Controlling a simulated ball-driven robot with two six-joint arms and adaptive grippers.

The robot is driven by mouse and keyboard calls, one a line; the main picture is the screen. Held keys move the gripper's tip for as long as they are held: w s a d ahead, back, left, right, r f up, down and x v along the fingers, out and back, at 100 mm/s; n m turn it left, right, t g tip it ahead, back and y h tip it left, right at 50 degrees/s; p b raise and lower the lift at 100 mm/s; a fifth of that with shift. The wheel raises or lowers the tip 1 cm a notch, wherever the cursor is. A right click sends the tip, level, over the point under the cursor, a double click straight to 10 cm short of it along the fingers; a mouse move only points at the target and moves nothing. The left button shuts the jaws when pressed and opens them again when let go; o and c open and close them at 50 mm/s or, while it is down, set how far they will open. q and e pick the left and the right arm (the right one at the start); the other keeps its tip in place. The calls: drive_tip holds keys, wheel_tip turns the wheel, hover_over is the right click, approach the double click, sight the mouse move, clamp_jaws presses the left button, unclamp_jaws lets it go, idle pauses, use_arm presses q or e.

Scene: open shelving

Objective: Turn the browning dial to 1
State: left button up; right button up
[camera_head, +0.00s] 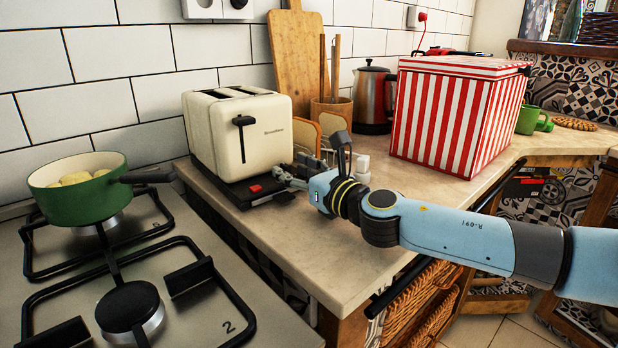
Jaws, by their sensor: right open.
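A cream toaster (216,133) stands on the counter against the tiled wall, with a black lever (243,121) on its front end. Its dark base (236,194) carries a small red part (255,188). My right gripper (281,177) reaches in from the right, low at the right end of the toaster's base, with its fingertips close to it. Its jaws are open. I cannot make out the browning dial or its setting; it is too small or hidden by the gripper. I cannot tell whether the fingers touch anything. My left gripper is not in view.
A green pot (80,197) sits on the stove (205,318) at the left. The counter's front (322,262) is clear.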

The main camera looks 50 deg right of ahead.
drive_tip(key=s, duration=0.3)
drive_tip(key=s+a, duration=0.1)
drive_tip(key=s, duration=0.7)
drive_tip(key=shift+a, duration=0.35)
